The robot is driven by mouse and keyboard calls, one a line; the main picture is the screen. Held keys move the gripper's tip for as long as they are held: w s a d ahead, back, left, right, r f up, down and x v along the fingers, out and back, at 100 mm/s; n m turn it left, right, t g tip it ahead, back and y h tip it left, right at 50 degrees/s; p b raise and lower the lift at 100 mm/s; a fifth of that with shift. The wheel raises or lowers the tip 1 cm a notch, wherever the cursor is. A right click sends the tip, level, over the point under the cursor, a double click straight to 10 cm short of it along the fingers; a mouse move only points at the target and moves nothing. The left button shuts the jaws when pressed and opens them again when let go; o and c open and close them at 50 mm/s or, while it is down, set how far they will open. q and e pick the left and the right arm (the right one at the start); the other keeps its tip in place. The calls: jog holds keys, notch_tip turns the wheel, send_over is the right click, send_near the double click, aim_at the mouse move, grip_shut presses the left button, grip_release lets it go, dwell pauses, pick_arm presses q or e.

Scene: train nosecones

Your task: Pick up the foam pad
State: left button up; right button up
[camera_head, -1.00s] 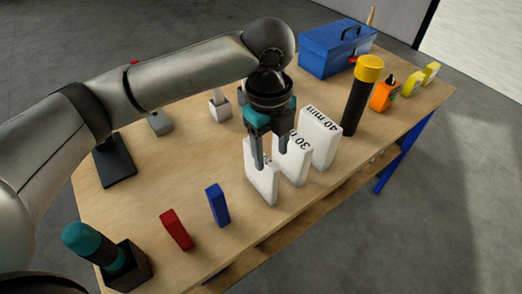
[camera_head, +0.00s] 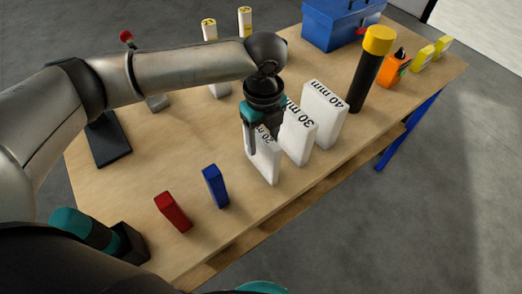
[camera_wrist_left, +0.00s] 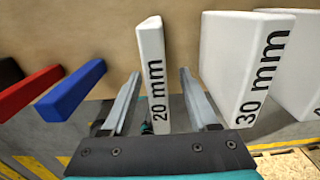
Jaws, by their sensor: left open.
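Three white foam pads stand upright in a row: the 20 mm pad (camera_head: 266,165), the 30 mm pad (camera_head: 300,138) and the 40 mm pad (camera_head: 324,115). My left gripper (camera_head: 262,138) is open and points down at the 20 mm pad. In the left wrist view, the 20 mm pad (camera_wrist_left: 152,70) stands between the spread fingers of the gripper (camera_wrist_left: 160,82), with a gap on each side. The 30 mm pad (camera_wrist_left: 243,65) is just right of the right finger. My right gripper is not in view.
A blue block (camera_head: 215,187) and a red block (camera_head: 172,212) stand left of the pads. A black cylinder with a yellow cap (camera_head: 364,82) stands beyond the 40 mm pad. A blue toolbox (camera_head: 338,25) is at the back. Bare wooden tabletop (camera_head: 205,140) lies between.

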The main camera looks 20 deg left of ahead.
aim_at(261, 150)
pick_arm(q)
jog(key=f, duration=0.4)
jog(key=shift+a+f+b, duration=0.25)
jog(key=shift+b, duration=0.05)
jog(key=shift+c, duration=0.2)
grip_shut()
